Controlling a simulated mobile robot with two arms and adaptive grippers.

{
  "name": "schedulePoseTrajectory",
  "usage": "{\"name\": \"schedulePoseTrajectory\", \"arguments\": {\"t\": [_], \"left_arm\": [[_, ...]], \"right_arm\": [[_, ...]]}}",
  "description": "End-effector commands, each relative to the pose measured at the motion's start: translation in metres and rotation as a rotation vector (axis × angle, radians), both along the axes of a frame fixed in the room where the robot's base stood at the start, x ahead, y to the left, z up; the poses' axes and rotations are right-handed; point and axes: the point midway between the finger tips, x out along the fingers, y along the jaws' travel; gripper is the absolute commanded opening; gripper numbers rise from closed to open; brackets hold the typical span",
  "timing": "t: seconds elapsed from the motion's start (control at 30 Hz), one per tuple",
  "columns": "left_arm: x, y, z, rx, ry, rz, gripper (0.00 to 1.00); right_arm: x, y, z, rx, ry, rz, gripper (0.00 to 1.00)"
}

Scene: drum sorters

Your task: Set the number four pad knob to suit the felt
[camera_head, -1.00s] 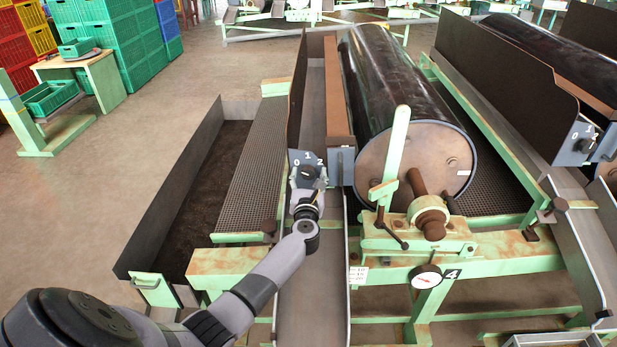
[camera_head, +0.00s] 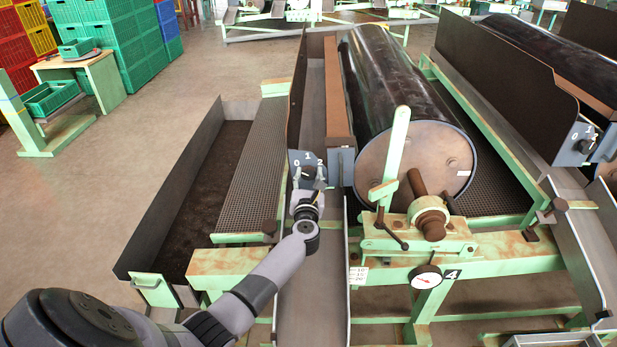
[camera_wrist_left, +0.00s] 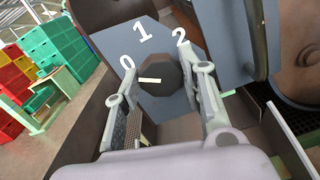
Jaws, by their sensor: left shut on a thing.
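The dark faceted pad knob (camera_wrist_left: 160,76) sits on a blue-grey plate (camera_wrist_left: 110,42) marked 0, 1 and 2. Its pale pointer mark lies toward the 0 side, slightly below the 0. My left gripper (camera_wrist_left: 163,92) has one finger on each side of the knob and is shut on it. In the head view the left gripper (camera_head: 310,183) is at this plate (camera_head: 303,160), at the near end of the machine with the number 4 sign (camera_head: 452,274). I cannot tell for sure which surface is the felt. My right gripper is not in view.
A similar knob plate (camera_head: 577,144) stands on the machine at right. Stacked crates (camera_head: 120,50) stand far left.

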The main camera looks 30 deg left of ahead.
Motion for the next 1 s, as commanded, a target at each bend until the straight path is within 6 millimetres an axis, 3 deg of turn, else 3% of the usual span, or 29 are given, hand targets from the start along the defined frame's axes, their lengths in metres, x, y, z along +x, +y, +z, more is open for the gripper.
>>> {"name": "schedulePoseTrajectory", "arguments": {"t": [0.37,1.0], "left_arm": [[0.0,-0.001,0.001,0.154,0.098,0.0,0.09],[0.001,-0.003,-0.001,0.651,0.402,-0.001,0.09]], "right_arm": [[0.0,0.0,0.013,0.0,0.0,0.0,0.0],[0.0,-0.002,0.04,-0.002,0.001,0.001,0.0]]}}
